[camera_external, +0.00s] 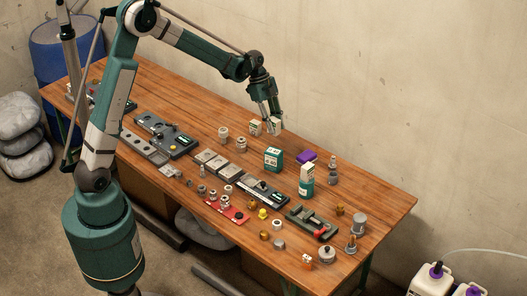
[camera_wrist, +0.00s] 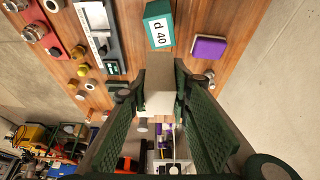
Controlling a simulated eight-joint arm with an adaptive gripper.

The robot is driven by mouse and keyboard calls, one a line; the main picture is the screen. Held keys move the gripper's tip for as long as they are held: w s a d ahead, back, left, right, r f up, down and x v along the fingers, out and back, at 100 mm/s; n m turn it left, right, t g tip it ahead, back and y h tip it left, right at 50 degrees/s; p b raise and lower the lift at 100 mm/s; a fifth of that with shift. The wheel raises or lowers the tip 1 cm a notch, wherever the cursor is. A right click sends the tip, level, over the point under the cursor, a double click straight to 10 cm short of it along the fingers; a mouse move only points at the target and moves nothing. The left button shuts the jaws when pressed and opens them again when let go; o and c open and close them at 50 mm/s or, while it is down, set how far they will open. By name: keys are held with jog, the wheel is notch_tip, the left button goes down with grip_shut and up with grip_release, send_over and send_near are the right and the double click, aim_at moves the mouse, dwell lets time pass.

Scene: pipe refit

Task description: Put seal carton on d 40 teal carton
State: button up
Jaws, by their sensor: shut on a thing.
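My gripper (camera_external: 268,124) is shut on a small white carton, which I take to be the seal carton (camera_external: 255,128); its print is too small to read. In the wrist view the pale carton (camera_wrist: 159,98) sits between the two green fingers (camera_wrist: 160,100). The gripper holds it above the table. The d 40 teal carton (camera_external: 273,159) stands upright on the table, below and slightly right of the gripper in the external view. Its white label reading d 40 (camera_wrist: 158,28) faces the wrist camera at the top. The teal carton and the held carton appear apart.
A purple box (camera_external: 306,155) lies right of the teal carton. A tall white-and-teal container (camera_external: 307,180) stands in front of it. The table (camera_external: 215,105) behind the gripper is clear.

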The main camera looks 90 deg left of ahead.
jog(key=shift+f, duration=2.95)
jog(key=shift+f, duration=0.1)
jog(key=shift+f+b, duration=0.3)
jog(key=shift+f, duration=1.45)
jog(key=shift+f, duration=0.15)
jog(key=o, duration=0.8)
jog(key=shift+o, duration=0.4)
jog(key=v, duration=1.2)
jog(key=shift+p, duration=0.35)
jog(key=shift+d, duration=0.1)
